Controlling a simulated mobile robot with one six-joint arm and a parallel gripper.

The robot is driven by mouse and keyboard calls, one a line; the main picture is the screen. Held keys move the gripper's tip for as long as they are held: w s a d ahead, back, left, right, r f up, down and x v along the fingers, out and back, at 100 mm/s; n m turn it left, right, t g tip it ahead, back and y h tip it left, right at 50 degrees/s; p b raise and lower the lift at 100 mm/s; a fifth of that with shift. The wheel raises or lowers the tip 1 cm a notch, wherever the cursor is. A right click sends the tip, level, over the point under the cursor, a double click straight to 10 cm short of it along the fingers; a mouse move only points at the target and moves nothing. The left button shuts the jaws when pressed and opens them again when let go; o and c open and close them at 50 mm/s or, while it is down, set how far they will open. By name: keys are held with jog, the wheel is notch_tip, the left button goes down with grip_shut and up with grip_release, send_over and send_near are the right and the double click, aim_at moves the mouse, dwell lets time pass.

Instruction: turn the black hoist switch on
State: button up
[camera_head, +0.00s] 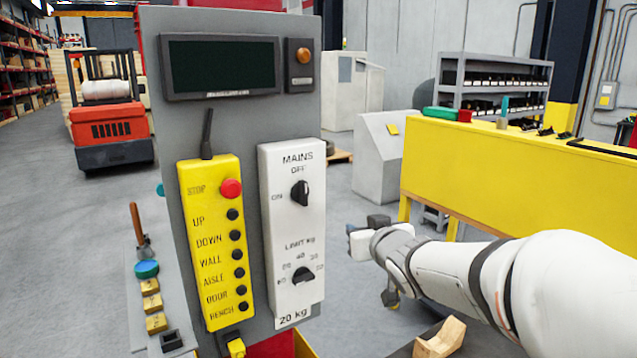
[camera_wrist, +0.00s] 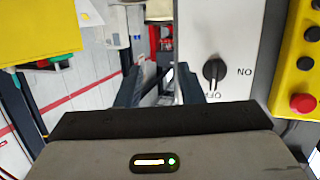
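The black MAINS switch (camera_head: 300,193) is a rotary knob on the white panel (camera_head: 290,224), with OFF marked above it and ON to its left. In the wrist view the switch (camera_wrist: 213,71) appears upside down, its pointer toward OFF. My gripper (camera_head: 360,232) is to the right of the panel, apart from it. In the wrist view my gripper (camera_wrist: 158,86) has its fingers spread with a gap and nothing between them. The switch lies beyond the finger on the right of that view, not between the fingers.
A second black knob (camera_head: 303,276), marked LIMIT kg, is below the switch. A yellow pendant (camera_head: 211,240) with a red STOP button (camera_head: 231,188) and several black buttons is left of the panel. A dark display (camera_head: 222,65) is above. A yellow bench (camera_head: 500,165) stands behind at right.

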aim_at(306, 189)
jog(key=w+a+r+n+y, duration=0.1)
jog(key=w+a+y, duration=0.1)
jog(key=a, duration=0.1)
jog(key=w+a+r+n+y+p, duration=0.1)
jog(key=w+a+r+y, duration=0.1)
jog(key=w+a, duration=0.1)
jog(key=w+a+r+n+y+p, duration=0.1)
jog(key=w+a+r+y, duration=0.1)
jog(key=a, duration=0.3)
jog(key=shift+w+a, duration=0.25)
jog(key=shift+w, duration=0.3)
jog(key=shift+c, duration=0.5)
